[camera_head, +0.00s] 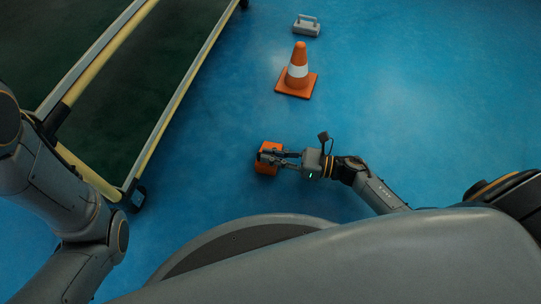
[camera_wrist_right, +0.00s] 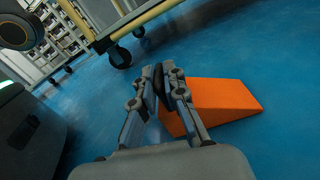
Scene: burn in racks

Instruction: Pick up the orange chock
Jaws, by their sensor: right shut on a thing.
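The orange chock (camera_head: 267,169) is a wedge on or just above the blue floor, in front of my base in the head view. My right gripper (camera_head: 272,156) reaches it from the right and is shut on it. In the right wrist view, the chock (camera_wrist_right: 222,100) shows its sloped faces to the right of the fingers. The fingertips (camera_wrist_right: 160,72) are close together, with part of the chock behind and between them. Whether the chock touches the floor is hard to tell. My left arm is at the left of the head view, but its gripper is out of view.
A wheeled cart (camera_head: 170,107) with yellow-edged rails stands at the left, its corner caster near my base. An orange and white traffic cone (camera_head: 298,70) and a small grey handled item (camera_head: 306,26) stand farther off. The blue floor to the right is clear.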

